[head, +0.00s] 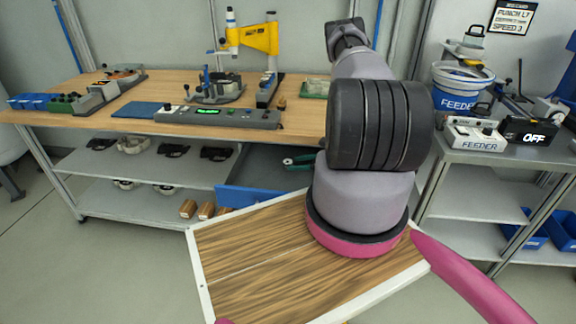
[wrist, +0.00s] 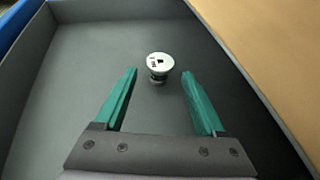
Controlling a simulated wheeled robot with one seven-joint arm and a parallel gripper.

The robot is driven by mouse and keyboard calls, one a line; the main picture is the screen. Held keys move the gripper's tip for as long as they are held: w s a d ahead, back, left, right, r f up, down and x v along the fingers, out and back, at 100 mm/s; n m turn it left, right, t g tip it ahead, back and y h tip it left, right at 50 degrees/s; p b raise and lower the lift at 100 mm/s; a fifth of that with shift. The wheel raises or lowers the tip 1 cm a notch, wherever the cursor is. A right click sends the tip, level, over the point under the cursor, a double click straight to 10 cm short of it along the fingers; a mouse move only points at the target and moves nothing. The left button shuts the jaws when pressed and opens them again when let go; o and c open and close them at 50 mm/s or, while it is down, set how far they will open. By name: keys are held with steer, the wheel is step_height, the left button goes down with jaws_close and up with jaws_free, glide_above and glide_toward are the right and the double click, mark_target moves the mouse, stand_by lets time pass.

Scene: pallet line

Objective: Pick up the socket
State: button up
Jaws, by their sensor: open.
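The socket (wrist: 158,72) is a small silvery cylinder with a wider round top and a dark square hole. It stands upright on the grey floor of an open drawer (wrist: 90,40). My gripper (wrist: 159,74) is open, with its two teal fingers pointing towards the socket, one to each side in the wrist view. Nothing is between the fingers' inner faces further back. In the head view the teal fingers of my gripper (head: 299,161) show low inside the drawer, whose blue front (head: 240,196) is pulled out below the bench.
The wooden bench top (head: 310,125) is above the drawer and carries a yellow press (head: 262,38) and a grey control box (head: 225,117). Drawer walls close in around my gripper. A metal feeder table (head: 480,150) stands at right.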

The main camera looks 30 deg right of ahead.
mark_target(288, 163)
steer(key=x, duration=0.5)
steer(key=shift+f, duration=0.15)
jaws_close()
steer(key=shift+r, duration=0.2)
